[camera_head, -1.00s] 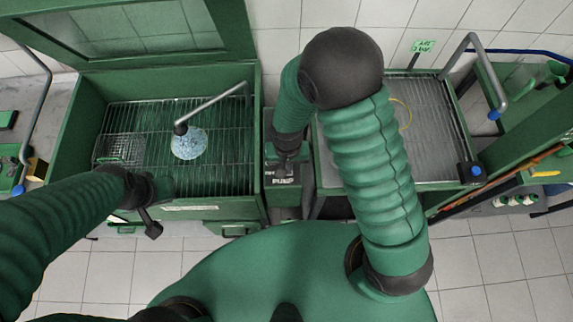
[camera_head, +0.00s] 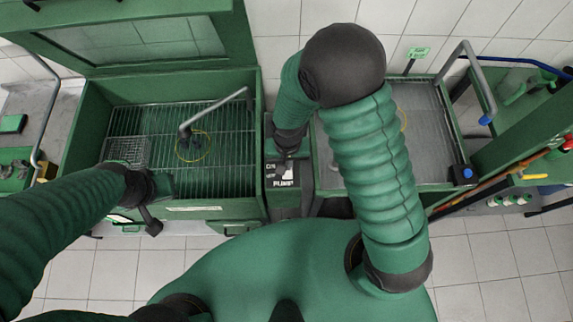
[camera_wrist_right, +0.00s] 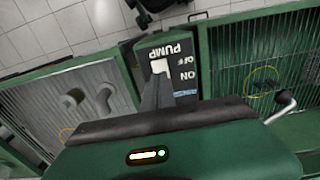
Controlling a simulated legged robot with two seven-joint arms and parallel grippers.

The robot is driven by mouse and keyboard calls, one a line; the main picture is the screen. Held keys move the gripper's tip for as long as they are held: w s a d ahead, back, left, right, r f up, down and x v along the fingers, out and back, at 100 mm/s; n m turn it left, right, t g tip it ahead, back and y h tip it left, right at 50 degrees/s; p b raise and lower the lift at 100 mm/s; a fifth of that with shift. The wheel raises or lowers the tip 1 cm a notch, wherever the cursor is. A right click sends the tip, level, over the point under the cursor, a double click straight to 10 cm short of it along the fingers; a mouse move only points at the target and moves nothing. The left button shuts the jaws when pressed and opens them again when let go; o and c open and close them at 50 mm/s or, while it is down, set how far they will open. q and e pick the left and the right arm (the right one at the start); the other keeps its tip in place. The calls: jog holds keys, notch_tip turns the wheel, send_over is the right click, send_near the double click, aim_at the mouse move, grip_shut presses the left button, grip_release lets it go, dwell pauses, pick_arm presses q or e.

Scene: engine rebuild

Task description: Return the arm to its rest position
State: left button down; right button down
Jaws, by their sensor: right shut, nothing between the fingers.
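My right gripper (camera_head: 287,155) hangs over the pump switch box (camera_head: 283,185), between the two basins. In the right wrist view the fingers of the right gripper (camera_wrist_right: 157,92) are shut and empty, in front of the white rocker switch (camera_wrist_right: 160,66) on the panel marked ON, OFF and PUMP. I cannot tell whether the fingertips touch the panel. My left gripper (camera_head: 152,222) is at the front edge of the left basin; its finger opening is not clear.
The left wash basin (camera_head: 240,150) has a grate, a bent spout (camera_head: 215,108), a wire basket (camera_head: 125,150) and a small dark part in a yellow ring (camera_head: 193,145). The right basin (camera_head: 440,150) is partly hidden by my right arm. A green shelf (camera_head: 510,125) stands right.

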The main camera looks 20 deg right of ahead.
pick_arm(q)
jog(key=shift+r, duration=0.55)
pick_arm(e)
jog(key=shift+r, duration=0.6)
